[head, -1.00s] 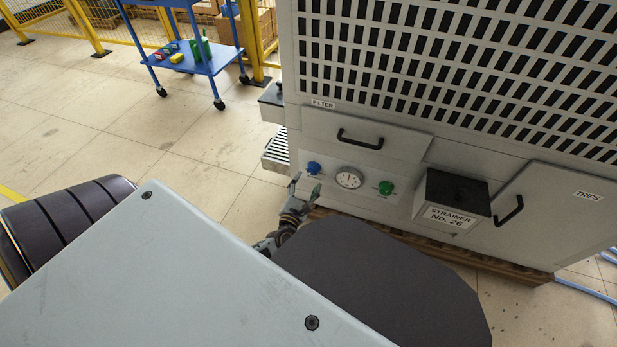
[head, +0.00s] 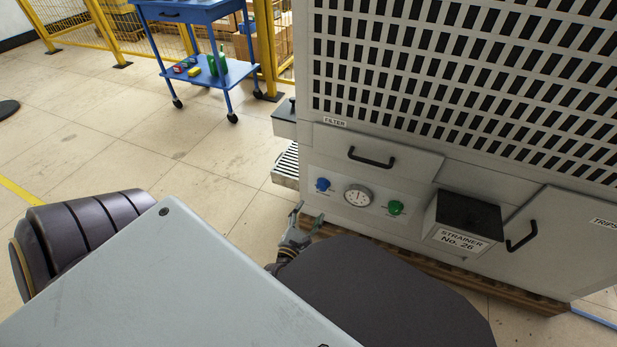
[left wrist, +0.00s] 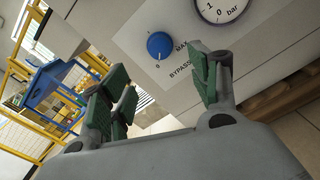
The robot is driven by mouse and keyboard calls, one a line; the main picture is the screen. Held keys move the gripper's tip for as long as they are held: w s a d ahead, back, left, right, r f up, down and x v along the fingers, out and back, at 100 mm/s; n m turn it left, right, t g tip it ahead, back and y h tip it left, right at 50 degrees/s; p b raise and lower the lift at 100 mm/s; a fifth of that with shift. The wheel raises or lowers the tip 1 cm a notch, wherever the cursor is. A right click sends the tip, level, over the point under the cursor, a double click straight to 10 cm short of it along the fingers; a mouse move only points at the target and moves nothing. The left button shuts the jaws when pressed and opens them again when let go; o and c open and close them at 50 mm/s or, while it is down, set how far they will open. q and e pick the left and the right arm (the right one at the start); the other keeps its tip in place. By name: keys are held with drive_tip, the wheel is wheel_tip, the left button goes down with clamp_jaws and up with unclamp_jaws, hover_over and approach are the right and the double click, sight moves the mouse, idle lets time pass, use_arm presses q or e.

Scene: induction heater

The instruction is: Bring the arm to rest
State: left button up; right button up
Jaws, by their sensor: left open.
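My left gripper (head: 305,221) shows in the head view just in front of the grey cabinet (head: 350,225), below its blue knob (head: 323,184). In the left wrist view the same gripper (left wrist: 160,95) is open, its green-padded fingers wide apart with nothing between them. The blue bypass knob (left wrist: 160,45) lies beyond the fingertips, apart from them. My dark arm link hides part of the left arm in the head view. My right gripper does not show.
The cabinet front carries a gauge (head: 358,196), a green knob (head: 396,207), a filter drawer handle (head: 371,160) and a strainer box (head: 465,222). A blue cart (head: 232,72) stands at the back by a yellow fence (head: 268,50). The floor (head: 215,170) left of the cabinet is clear.

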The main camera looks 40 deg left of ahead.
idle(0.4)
use_arm(q)
drive_tip(key=w+d+r+m+g+h, duration=0.1)
drive_tip(key=d+r+m+g+h, duration=0.1)
drive_tip(key=d+m+h, duration=0.5)
drive_tip(key=w+d+r+m+g+h, duration=0.1)
drive_tip(key=d+r+m+g+h, duration=0.1)
drive_tip(key=d+m, duration=0.75)
drive_tip(key=s+a+r+m+g+y, duration=0.1)
drive_tip(key=s+a+m+g+y, duration=0.1)
drive_tip(key=s+m+g, duration=0.3)
drive_tip(key=s+a+r+m+g+y, duration=0.1)
drive_tip(key=s+a+m+g, duration=0.4)
drive_tip(key=m, duration=0.9)
drive_tip(key=s+y+p, duration=0.1)
drive_tip(key=s, duration=0.2)
drive_tip(key=shift+s+a+r, duration=0.15)
drive_tip(key=shift+a+r, duration=0.1)
drive_tip(key=shift+r, duration=0.15)
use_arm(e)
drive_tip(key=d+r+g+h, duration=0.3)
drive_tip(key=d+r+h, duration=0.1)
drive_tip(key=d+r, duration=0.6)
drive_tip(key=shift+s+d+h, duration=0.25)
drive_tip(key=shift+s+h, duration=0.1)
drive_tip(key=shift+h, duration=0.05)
